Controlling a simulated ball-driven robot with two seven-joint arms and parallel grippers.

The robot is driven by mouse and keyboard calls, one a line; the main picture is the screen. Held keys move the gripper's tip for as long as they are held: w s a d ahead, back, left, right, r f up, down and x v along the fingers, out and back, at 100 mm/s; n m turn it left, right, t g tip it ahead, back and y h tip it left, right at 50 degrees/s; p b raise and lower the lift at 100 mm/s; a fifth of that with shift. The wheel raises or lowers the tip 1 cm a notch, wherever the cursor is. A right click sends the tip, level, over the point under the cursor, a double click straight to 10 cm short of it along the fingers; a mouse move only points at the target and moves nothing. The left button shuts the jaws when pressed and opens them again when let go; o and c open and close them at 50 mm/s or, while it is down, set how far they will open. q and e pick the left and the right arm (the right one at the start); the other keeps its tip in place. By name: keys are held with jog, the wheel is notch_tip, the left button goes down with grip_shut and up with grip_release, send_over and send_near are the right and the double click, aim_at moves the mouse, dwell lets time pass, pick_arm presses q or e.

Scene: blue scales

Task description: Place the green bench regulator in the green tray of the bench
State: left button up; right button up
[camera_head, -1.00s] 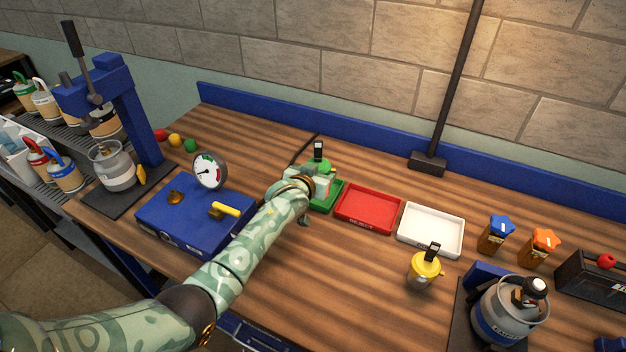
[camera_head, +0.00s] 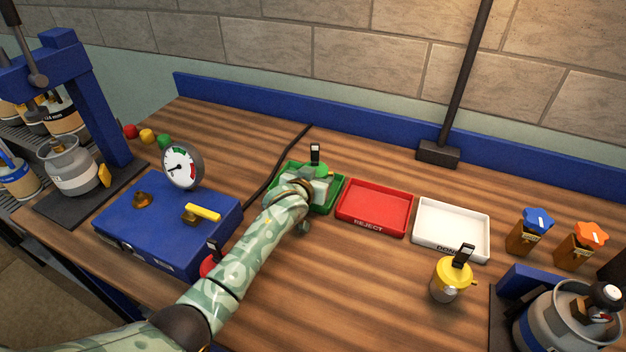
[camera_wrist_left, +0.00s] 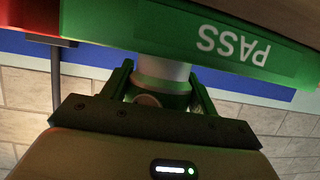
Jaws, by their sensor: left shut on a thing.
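The green bench regulator (camera_head: 318,169), with a black-and-white tag on top, is in my left gripper (camera_head: 308,191) over the green tray (camera_head: 331,203). My gripper and forearm hide its lower part and much of the tray. In the left wrist view, the gripper (camera_wrist_left: 160,88) is shut around the regulator's pale and green body (camera_wrist_left: 163,70). The tray's wall, marked PASS (camera_wrist_left: 205,38), runs across the top, right by the regulator. I cannot tell whether the regulator touches the tray floor. My right gripper is not in view.
Right of the green tray are a red REJECT tray (camera_head: 373,207) and a white tray (camera_head: 450,225). A yellow-topped regulator (camera_head: 451,275) stands in front of the white one. A blue gauge box (camera_head: 165,225) is at left. A red item (camera_head: 208,266) is partly behind my arm.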

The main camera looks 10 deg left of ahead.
pick_arm(q)
jog(key=shift+d, duration=0.1)
jog(key=o, duration=1.3)
jog(key=shift+o, duration=0.2)
jog(key=shift+r, duration=0.1)
jog(key=shift+s+r+p, duration=0.2)
jog(key=shift+s+p, duration=0.05)
jog(key=shift+p, duration=0.05)
jog(key=p+v, duration=0.4)
jog(key=v, duration=0.7)
jog(key=shift+s+a+p, duration=0.2)
jog(key=shift+s+p, duration=0.05)
jog(key=shift+p, duration=0.05)
jog(key=shift+f, duration=0.1)
